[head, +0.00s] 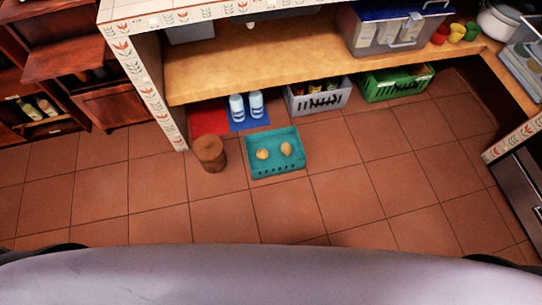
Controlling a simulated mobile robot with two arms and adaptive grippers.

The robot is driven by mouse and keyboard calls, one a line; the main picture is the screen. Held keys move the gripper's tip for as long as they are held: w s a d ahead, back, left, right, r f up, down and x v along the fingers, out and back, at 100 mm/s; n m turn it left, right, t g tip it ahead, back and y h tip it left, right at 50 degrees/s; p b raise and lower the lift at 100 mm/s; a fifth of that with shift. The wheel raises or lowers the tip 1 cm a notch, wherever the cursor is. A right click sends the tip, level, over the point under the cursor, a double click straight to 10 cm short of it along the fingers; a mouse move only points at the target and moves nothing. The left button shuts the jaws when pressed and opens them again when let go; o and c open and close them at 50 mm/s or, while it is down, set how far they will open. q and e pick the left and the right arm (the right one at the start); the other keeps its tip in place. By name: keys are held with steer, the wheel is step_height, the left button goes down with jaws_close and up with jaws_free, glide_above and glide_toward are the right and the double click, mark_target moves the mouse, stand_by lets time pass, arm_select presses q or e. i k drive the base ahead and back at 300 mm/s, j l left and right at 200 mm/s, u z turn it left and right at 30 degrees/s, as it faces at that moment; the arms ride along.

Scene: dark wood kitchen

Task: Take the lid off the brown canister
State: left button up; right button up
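The brown canister (211,160) stands upright on the tiled floor, left of the teal crate. Its round brown top (208,146) faces up, and I cannot make out a seam between lid and body at this size. Neither of my grippers is in view. Only my own pale body fills the bottom of the head view, with dark parts at its two sides.
The teal crate (250,166) holds two yellowish round items. Two white-and-blue bottles (237,107) stand on a blue mat (263,122) beside a red mat (205,119). Grey (318,103) and green (395,86) crates sit under the wooden counter (280,62). The front floor is clear.

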mark_target(208, 147)
steer(key=u, duration=0.8)
